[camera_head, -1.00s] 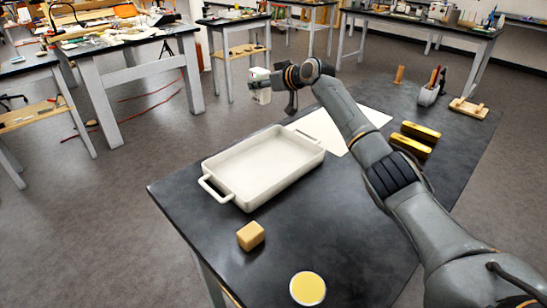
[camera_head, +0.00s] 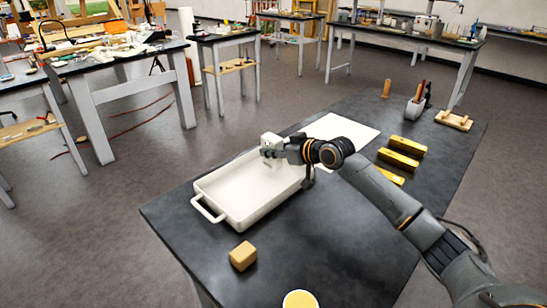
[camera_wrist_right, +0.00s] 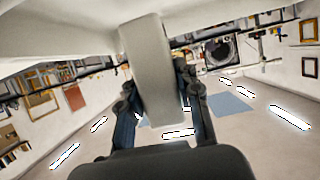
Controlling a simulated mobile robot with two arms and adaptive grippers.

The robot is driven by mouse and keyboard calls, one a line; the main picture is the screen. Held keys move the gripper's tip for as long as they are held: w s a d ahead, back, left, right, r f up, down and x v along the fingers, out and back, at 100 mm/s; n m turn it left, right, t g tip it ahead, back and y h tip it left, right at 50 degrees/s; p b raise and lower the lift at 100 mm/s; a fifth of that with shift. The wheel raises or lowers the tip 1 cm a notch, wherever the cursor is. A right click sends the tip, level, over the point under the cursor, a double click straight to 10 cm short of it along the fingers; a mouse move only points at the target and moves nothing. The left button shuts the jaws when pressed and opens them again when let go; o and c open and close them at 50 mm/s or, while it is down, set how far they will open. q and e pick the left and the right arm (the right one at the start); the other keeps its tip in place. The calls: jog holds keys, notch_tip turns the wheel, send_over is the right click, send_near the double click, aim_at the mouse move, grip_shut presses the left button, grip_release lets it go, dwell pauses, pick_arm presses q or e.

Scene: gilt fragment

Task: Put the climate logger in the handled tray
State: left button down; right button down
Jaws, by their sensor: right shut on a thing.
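The climate logger, a small white block (camera_head: 271,144), is at the far end of the handled tray in the head view. My right gripper (camera_head: 277,152) is shut on it, coming from the right. In the right wrist view the logger (camera_wrist_right: 148,65) is a pale upright block between the two dark fingers (camera_wrist_right: 160,95). The handled tray (camera_head: 237,223) is white and rectangular, with a loop handle at its near left end. The logger overlaps the tray's far part; whether it touches the tray floor I cannot tell. My left gripper is not in view.
A tan block (camera_head: 243,256) and a yellow disc (camera_head: 299,299) lie near the table's front. A white sheet (camera_head: 342,131), gold bars (camera_head: 408,146), a tool cup (camera_head: 415,109) and a wooden stand (camera_head: 453,120) are to the right.

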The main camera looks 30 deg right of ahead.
aim_at(280, 159)
notch_tip(280, 159, down, 3)
jog(key=shift+r, duration=0.2)
jog(key=shift+f, duration=0.25)
jog(key=shift+f, duration=0.1)
jog(key=c, duration=0.9)
grip_release()
jog(key=shift+c, duration=0.2)
jog(key=v, duration=1.2)
